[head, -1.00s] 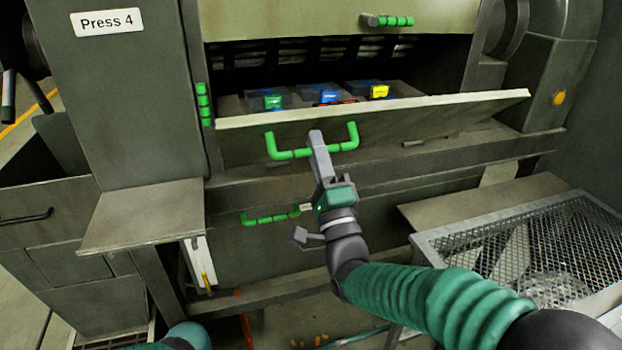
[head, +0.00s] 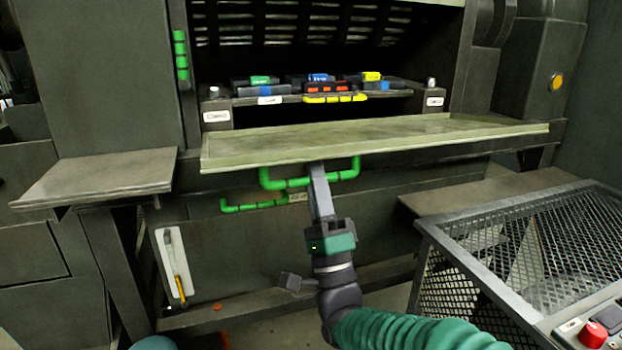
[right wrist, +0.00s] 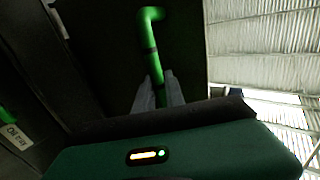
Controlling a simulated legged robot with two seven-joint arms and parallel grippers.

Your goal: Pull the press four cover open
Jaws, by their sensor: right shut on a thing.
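The press four cover (head: 375,138) is a long pale green-grey panel, swung down and lying nearly flat in front of the press opening. Its green handle (head: 350,172) hangs below the cover's front edge. My right gripper (head: 317,180) reaches up from below and is shut on this handle near its middle. The right wrist view shows the green handle (right wrist: 148,45) running between the two grey fingers (right wrist: 158,95). The part of the handle behind the fingers is hidden. My left gripper is not in view.
Inside the opening, a shelf holds blue, red and yellow items (head: 325,86). A second green handle (head: 240,206) is on the panel below. A grey side shelf (head: 105,175) juts out at left. A mesh guard (head: 520,240) and a red button (head: 592,334) stand at right.

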